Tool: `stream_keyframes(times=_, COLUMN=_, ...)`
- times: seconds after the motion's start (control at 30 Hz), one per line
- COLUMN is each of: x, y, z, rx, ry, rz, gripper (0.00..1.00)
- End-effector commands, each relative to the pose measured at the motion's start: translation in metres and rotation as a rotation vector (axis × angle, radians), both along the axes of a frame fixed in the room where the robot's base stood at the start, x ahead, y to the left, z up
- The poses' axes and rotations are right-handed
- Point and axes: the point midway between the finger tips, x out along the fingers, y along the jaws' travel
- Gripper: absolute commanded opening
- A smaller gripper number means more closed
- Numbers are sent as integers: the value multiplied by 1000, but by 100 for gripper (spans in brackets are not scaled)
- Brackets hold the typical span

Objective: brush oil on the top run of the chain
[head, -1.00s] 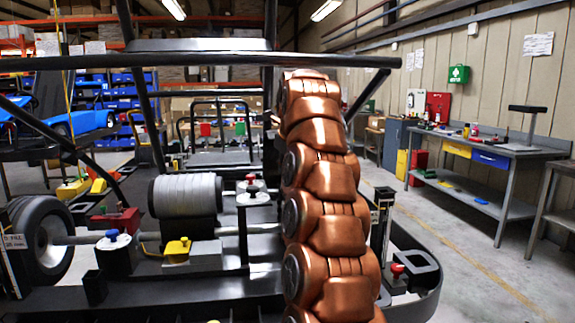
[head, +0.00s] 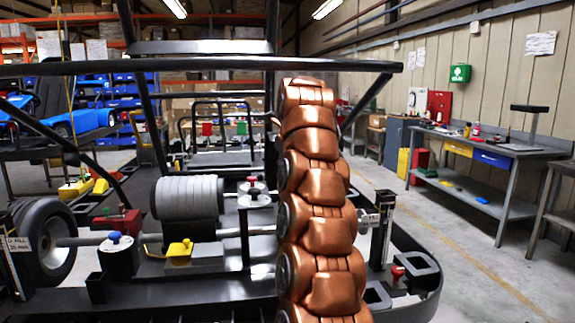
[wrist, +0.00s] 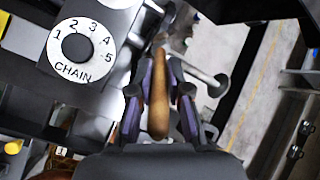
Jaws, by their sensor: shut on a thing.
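In the wrist view my gripper (wrist: 160,90) is shut on a wooden handle (wrist: 158,108), which lies between its purple-sided fingers. The handle looks like the brush's, but no bristles can be made out. A white dial (wrist: 102,62) marked CHAIN, numbered 1 to 5, is at the upper left, beside the fingers. The chain's top run cannot be made out in either view. In the head view my copper arm covers the middle of the kart stand (head: 140,290) and hides my gripper.
A black bar (head: 200,66) crosses above. A workbench (head: 480,148) stands at the right, with open floor before it.

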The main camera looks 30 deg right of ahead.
Motion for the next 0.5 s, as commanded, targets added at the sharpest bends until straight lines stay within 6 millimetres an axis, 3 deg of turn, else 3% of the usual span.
stream_keyframes(times=0.5, x=10, y=-5, z=0, rx=1, ry=0, rz=-1, gripper=0)
